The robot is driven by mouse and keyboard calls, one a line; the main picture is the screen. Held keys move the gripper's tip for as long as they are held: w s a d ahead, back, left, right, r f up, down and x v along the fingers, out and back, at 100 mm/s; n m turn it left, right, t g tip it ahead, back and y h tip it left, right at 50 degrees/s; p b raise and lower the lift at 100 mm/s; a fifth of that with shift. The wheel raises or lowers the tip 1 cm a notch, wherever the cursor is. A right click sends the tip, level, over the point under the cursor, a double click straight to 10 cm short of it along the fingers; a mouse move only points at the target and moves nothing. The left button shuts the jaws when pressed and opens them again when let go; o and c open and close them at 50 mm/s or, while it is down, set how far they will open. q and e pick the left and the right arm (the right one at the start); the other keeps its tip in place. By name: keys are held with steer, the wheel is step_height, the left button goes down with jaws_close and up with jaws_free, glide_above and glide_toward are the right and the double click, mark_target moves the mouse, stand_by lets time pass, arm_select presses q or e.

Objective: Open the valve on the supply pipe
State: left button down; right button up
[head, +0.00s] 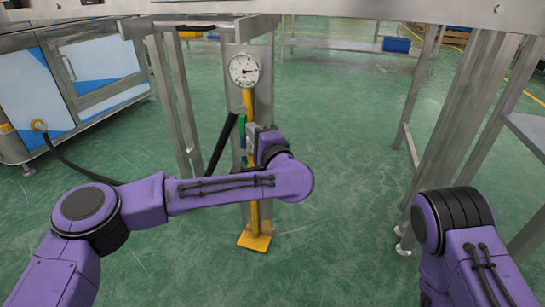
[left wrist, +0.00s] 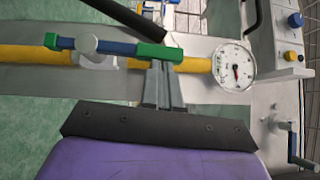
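The yellow supply pipe (head: 249,100) stands upright against a metal post in the head view. Its valve has a lever (head: 242,130) with a green end and a blue length, lying along the pipe. In the left wrist view the lever (left wrist: 118,47) has its green end toward the gauge. My left gripper (left wrist: 162,68) is at the green end, its fingers close together with nothing clearly between them. Whether they touch the lever cannot be told. In the head view my left gripper (head: 252,131) is partly hidden by its wrist. My right gripper is out of view.
A round pressure gauge (head: 244,70) sits above the valve; it also shows in the left wrist view (left wrist: 234,67). A black hose (head: 222,145) runs beside the post. Metal table legs stand right. A cabinet (head: 95,68) stands left. Green floor between is clear.

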arm_select(q)
steer(key=shift+a+r, duration=0.1)
steer(key=shift+a, duration=0.3)
arm_select(e)
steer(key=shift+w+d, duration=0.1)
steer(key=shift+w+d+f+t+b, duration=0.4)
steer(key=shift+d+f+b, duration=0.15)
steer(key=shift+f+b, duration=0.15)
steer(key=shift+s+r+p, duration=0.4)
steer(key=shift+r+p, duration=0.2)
steer(key=shift+p, duration=0.05)
arm_select(q)
steer(key=s+d+p, duration=0.3)
steer(key=s+d, duration=0.6)
steer(key=s, duration=0.1)
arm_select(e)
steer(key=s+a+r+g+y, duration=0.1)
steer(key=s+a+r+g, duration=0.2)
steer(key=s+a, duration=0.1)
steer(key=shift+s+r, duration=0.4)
